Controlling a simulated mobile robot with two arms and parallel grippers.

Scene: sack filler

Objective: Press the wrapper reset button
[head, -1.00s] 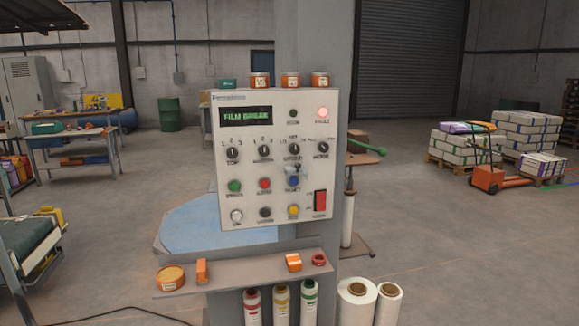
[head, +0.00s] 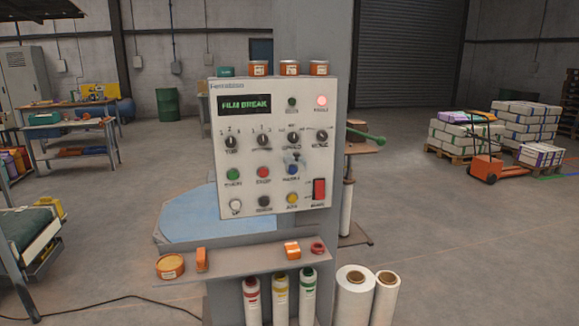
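A pale control panel (head: 267,185) faces me on a grey column. Its green display (head: 248,104) reads "FILM BREAK". A red lamp (head: 322,101) glows at its upper right, and the dark green lamp (head: 292,102) beside it looks unlit. Below a row of dark knobs are a green button (head: 233,174), a red button (head: 263,172) and a blue button (head: 292,170). A small grey piece, perhaps a raised cover, sits just above the blue button. The lower row has white, black and yellow buttons. The small labels are too blurred to read surely. Neither gripper is in view.
A shelf (head: 225,262) juts out below the panel, holding orange items and a red ring. Several cans stand on top of the panel. Bottles and white film rolls (head: 354,295) stand beneath. A pallet truck (head: 487,168) and stacked pallets are at right; open floor lies between.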

